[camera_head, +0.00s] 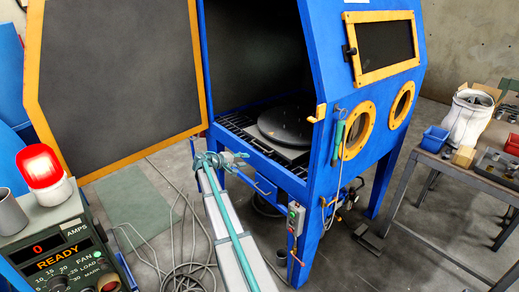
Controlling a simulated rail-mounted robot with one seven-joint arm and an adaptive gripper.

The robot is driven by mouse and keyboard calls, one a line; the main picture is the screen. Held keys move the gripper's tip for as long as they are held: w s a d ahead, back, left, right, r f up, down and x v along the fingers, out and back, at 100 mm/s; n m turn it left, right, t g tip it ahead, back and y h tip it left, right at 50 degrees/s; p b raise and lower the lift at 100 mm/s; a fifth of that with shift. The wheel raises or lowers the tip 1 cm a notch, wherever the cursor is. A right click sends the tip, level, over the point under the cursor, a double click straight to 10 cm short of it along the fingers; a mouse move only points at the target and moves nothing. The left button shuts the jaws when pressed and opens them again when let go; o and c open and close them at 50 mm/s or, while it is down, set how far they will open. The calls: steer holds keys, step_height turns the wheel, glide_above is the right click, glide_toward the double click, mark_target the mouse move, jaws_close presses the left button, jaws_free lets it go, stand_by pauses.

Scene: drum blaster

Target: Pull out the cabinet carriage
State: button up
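The blue blast cabinet (327,95) stands with its side door (118,85) swung wide open to the left. Inside, a dark round turntable (286,124) rests on what looks like the cabinet carriage, over a slatted grate (240,128). The carriage sits within the cabinet opening. A small bar handle (263,187) shows below the opening's front edge. My gripper (236,159), grey and teal, is at the end of a long pale arm just outside the opening, left of the handle. Its fingers are too small to tell open from shut, and I see nothing clearly held.
A control box (60,245) with a lit red lamp (40,167) stands at lower left. Cables (185,225) lie on the floor by a green mat (130,208). A cluttered workbench (470,172) stands at right.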

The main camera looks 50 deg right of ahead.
mark_target(259, 154)
steer(key=shift+n+h, duration=0.3)
steer(key=shift+h, duration=0.6)
steer(key=d+p, duration=0.1)
steer(key=d, duration=0.7)
steer(key=d+r+p, duration=0.1)
steer(key=d, duration=0.3)
steer(key=shift+w+p, duration=0.1)
steer(key=shift+p, duration=0.2)
jaws_close()
